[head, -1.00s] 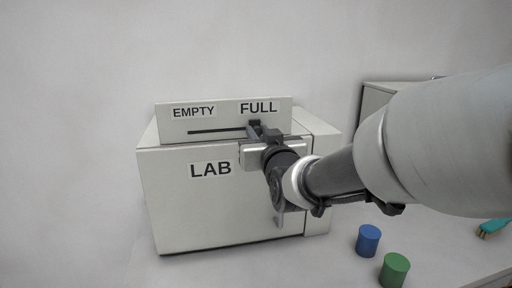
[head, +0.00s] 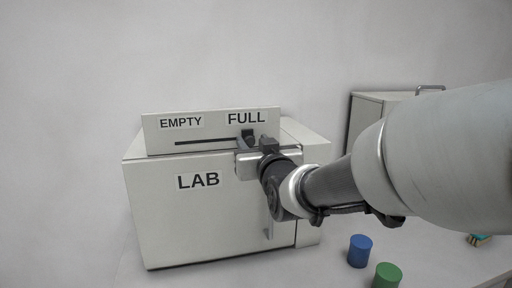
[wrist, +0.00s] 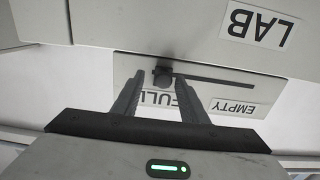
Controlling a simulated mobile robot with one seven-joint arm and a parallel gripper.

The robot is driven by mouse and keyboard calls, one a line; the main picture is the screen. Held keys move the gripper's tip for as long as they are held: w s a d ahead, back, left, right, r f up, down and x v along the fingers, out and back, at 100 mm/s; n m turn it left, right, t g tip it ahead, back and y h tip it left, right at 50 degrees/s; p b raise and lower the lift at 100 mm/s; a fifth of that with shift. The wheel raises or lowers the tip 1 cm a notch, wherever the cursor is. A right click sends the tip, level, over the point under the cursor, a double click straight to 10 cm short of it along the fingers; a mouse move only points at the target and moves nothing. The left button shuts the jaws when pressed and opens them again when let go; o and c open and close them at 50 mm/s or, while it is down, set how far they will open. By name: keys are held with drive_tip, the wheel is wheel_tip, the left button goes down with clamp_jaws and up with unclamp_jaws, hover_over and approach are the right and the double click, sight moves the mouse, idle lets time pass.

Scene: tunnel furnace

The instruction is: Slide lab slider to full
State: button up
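The lab slider's dark knob (head: 248,134) sits at the right end of its slot, under the FULL label (head: 246,118). The slot runs left from it below the EMPTY label (head: 181,122). The upside-down wrist view shows the knob (wrist: 162,75) at the FULL end too. My gripper (head: 250,146) is in front of the panel, just below the knob. In the wrist view my gripper's two fingers (wrist: 159,82) are apart, with the knob seen between their tips and a gap to each side. Whether a finger touches it I cannot tell.
The panel stands on a white box labelled LAB (head: 199,181). A blue cylinder (head: 360,251) and a green cylinder (head: 387,276) stand on the table at the lower right. Another grey box (head: 368,112) is behind my arm.

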drive_tip(key=b+v, duration=0.4)
drive_tip(key=v, duration=1.3)
drive_tip(key=shift+s, duration=0.2)
drive_tip(key=s+d+f+m+g+h, duration=0.1)
drive_tip(key=s+d+f+g+h, duration=0.1)
drive_tip(key=s+d+f+g, duration=0.55)
drive_tip(key=s+d+f+m+g+h, duration=0.25)
drive_tip(key=s+f+g, duration=0.2)
drive_tip(key=f, duration=0.65)
wheel_tip(320, 180, up, 19)
drive_tip(key=s+p, duration=0.1)
drive_tip(key=p, duration=1.8)
drive_tip(key=shift+s+n, duration=0.25)
drive_tip(key=shift+n, duration=0.1)
drive_tip(key=shift+d, duration=0.1)
